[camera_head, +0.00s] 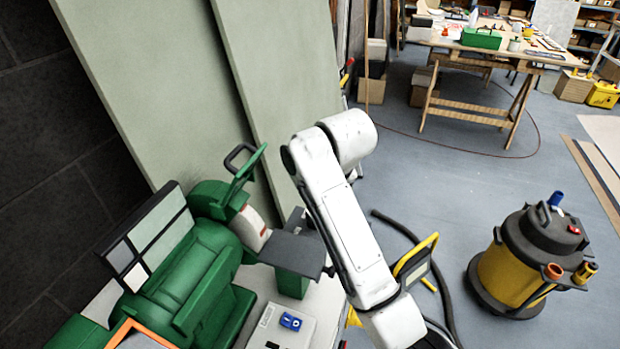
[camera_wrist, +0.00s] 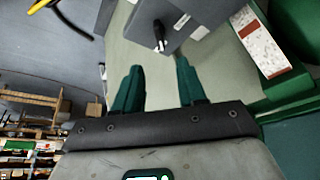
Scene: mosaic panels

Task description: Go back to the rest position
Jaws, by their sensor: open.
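My gripper (camera_wrist: 158,88) shows in the wrist view with its two dark green fingers spread apart and nothing between them. A grey-green surface lies beyond the fingertips. A dark grey box-like part (camera_wrist: 185,18) with a small black lever is beyond the fingers at the top. In the head view my white arm reaches across the middle, and the gripper end is not clearly visible there.
A green machine (camera_head: 190,270) with a grey plate stands at the lower left, close to my arm. Large pale green panels (camera_head: 160,70) lean behind it. A yellow and black vacuum (camera_head: 530,260) stands at right. A wooden workbench (camera_head: 480,50) is at the back. Grey floor between is mostly clear.

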